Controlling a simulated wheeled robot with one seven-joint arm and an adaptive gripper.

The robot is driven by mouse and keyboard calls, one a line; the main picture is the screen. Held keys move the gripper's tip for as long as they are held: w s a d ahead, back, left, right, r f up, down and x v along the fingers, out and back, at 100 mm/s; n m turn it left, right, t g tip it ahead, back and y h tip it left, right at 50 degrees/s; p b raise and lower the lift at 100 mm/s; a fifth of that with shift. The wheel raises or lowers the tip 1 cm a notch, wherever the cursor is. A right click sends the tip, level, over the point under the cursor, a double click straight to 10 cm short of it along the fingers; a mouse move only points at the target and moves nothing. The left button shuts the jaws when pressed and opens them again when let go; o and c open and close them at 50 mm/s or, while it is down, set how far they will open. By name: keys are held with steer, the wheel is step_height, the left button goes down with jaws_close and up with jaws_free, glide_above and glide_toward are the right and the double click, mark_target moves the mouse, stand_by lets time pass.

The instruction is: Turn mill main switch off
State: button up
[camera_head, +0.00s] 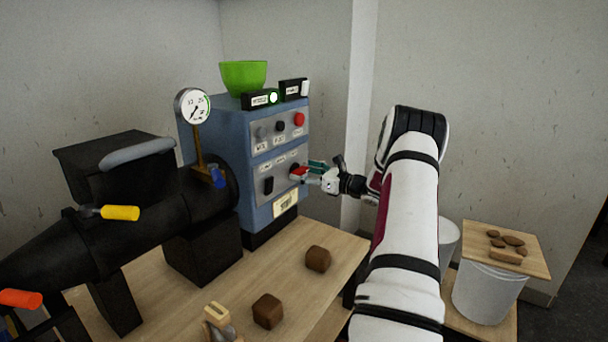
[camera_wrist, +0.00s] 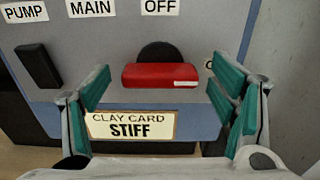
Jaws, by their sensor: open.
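The main switch (camera_head: 299,171) is a red handle on a black round base on the blue machine panel (camera_head: 262,220). In the wrist view, the red handle (camera_wrist: 160,76) lies level, with a white mark at its right end. The labels above read PUMP, MAIN and OFF; the right one (camera_wrist: 161,6) reads OFF. My gripper (camera_head: 316,171) is at the panel front. In the wrist view, its green-padded fingers (camera_wrist: 160,92) are open, one on each side of the red handle, with gaps to it. Whether the fingertips touch the panel cannot be told.
A black rocker (camera_wrist: 38,66) sits left of the handle, and a clay card (camera_wrist: 131,126) reading STIFF is below. Upper panel buttons include a red one (camera_head: 299,119). A green bowl (camera_head: 243,76) stands on top. Brown lumps (camera_head: 318,259) lie on the table.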

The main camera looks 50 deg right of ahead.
steer(key=shift+w, duration=0.25)
steer(key=c, duration=1.2)
steer(key=shift+o, duration=0.2)
